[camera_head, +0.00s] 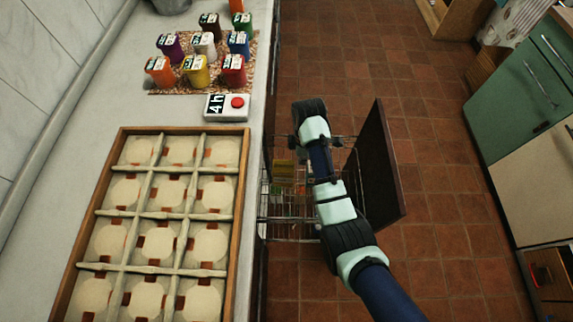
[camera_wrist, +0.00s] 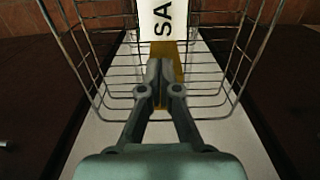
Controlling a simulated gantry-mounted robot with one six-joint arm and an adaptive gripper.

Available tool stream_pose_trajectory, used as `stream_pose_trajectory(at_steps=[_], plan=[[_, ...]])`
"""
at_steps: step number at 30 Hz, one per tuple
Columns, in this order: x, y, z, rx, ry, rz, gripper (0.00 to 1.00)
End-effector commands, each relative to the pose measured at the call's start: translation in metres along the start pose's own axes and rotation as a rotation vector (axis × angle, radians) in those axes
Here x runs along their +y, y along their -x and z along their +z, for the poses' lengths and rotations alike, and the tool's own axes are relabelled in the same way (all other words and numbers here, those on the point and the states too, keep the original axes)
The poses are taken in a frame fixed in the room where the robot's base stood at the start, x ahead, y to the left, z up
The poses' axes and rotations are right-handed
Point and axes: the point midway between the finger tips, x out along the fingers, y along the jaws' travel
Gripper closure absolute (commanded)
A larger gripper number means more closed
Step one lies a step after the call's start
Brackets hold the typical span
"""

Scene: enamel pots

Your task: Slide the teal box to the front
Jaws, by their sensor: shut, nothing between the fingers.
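I cannot make out a teal box for certain in either view. In the wrist view, a mustard-coloured box (camera_wrist: 172,62) with a white label reading "SA" (camera_wrist: 165,20) stands in a wire basket (camera_wrist: 84,72). My gripper (camera_wrist: 160,68) is shut and empty, its fingertips in front of the lower part of this box; I cannot tell whether they touch it. In the head view, the wire basket (camera_head: 290,239) is pulled out beside the counter, with small yellow-green (camera_head: 284,169) and reddish items inside. My arm hangs over it and hides part of it; my fingertips are hidden there.
A dark door panel (camera_head: 381,165) stands at the right of the basket. The counter at left carries a wooden divided tray (camera_head: 239,180), a "4 h" timer (camera_head: 227,107) and several coloured containers on a mat (camera_head: 250,80). Tiled floor is free towards the green cabinet (camera_head: 520,90).

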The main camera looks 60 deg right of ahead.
Motion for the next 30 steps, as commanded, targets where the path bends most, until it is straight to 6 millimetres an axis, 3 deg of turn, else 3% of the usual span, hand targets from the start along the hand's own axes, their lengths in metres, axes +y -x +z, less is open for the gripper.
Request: stream_pose_trajectory(at_steps=[5,12,18,30], plan=[[-0.001,-0.017,-0.001,0.000,0.000,-0.001,1.00],[-0.001,-0.067,-0.001,0.000,0.000,0.000,1.00],[0.000,-0.094,-0.002,0.001,0.000,0.002,1.00],[0.000,-0.100,-0.002,0.001,0.000,0.003,1.00]])
